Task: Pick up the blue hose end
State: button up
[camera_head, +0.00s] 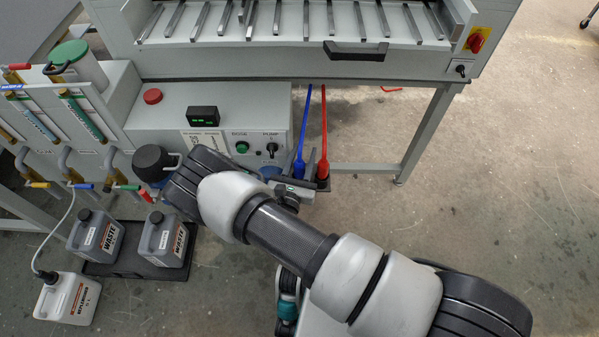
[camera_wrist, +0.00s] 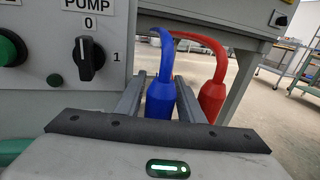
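The blue hose end (camera_head: 299,168) hangs at the lower right of the grey control box, beside the red hose end (camera_head: 323,169). In the wrist view the blue hose end (camera_wrist: 160,98) shows upright between my two fingers, its lower part hidden by my gripper body. My gripper (camera_wrist: 160,80) is open, one finger on each side of it, with little or no gap visible; contact cannot be told. In the head view my gripper (camera_head: 297,186) is at the hose ends, partly hidden by my wrist. The red hose end (camera_wrist: 212,100) is just right of my right finger.
The control box (camera_head: 210,105) with a green button and pump knob (camera_wrist: 88,58) is close on the left. The machine's table leg (camera_head: 425,135) stands to the right. Waste canisters (camera_head: 165,240) sit in a black tray at lower left. The floor at right is clear.

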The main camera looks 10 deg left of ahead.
grip_shut()
jog(key=shift+r, duration=0.1)
notch_tip(320, 180, up, 27)
jog(key=p, duration=1.2)
jog(key=shift+f+p, duration=0.2)
jog(key=shift+p, duration=0.1)
